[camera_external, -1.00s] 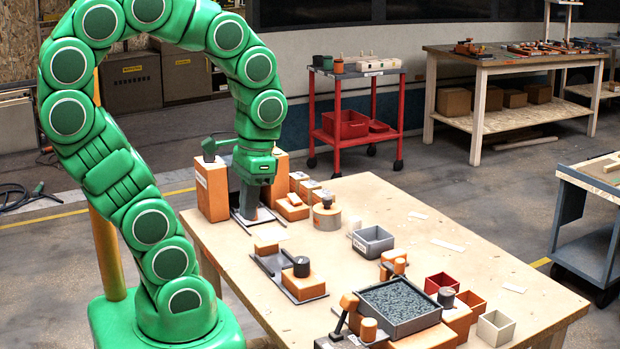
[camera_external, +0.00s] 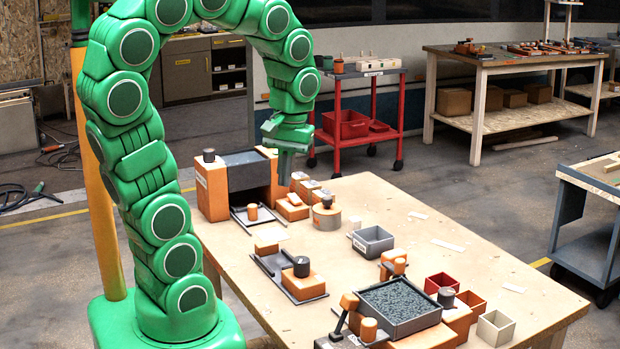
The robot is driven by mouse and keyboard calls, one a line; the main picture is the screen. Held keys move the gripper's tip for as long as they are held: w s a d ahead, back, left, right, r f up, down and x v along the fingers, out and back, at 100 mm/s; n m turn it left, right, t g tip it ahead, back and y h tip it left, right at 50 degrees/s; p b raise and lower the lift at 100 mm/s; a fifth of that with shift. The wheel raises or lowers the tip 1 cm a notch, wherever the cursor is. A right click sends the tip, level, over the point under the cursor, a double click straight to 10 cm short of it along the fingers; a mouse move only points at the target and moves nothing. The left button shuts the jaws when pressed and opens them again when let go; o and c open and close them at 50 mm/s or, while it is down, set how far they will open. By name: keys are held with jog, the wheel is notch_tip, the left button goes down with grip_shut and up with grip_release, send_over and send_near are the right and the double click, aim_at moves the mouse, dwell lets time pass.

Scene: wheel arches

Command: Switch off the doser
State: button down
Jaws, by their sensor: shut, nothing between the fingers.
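No label I can read marks the doser, and I cannot tell for sure which machine it is. One candidate is the orange machine with a grey tray of dark granules (camera_external: 398,306) at the table's front; a black-handled lever (camera_external: 344,312) with an orange end leans at its left. Another is the orange machine with a dark hopper (camera_external: 212,190) at the back left, with a dark knob on top and an orange peg (camera_external: 252,212) on a plate before it. My gripper (camera_external: 282,180) is shut and empty, pointing down above the table's back edge, right of the hopper machine.
An orange block with a black knob (camera_external: 302,280) sits on a grey plate at the table's left. A round device (camera_external: 327,216), an empty grey bin (camera_external: 373,241) and small boxes (camera_external: 496,327) stand around. The table's right part is mostly clear. A red cart (camera_external: 350,124) stands behind.

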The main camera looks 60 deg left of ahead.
jog(key=w+a+n, duration=0.6)
jog(key=w+a, duration=0.1)
jog(key=n+t+y, duration=0.1)
jog(key=n+y, duration=0.1)
jog(key=n, duration=1.9)
send_over(294, 195)
jog(key=d, duration=0.3)
jog(key=d+x, duration=0.1)
jog(key=x, duration=0.7)
jog(key=shift+d+f, duration=0.55)
jog(key=shift+f, duration=0.05)
jog(key=x, duration=1.4)
jog(key=shift+w, duration=0.15)
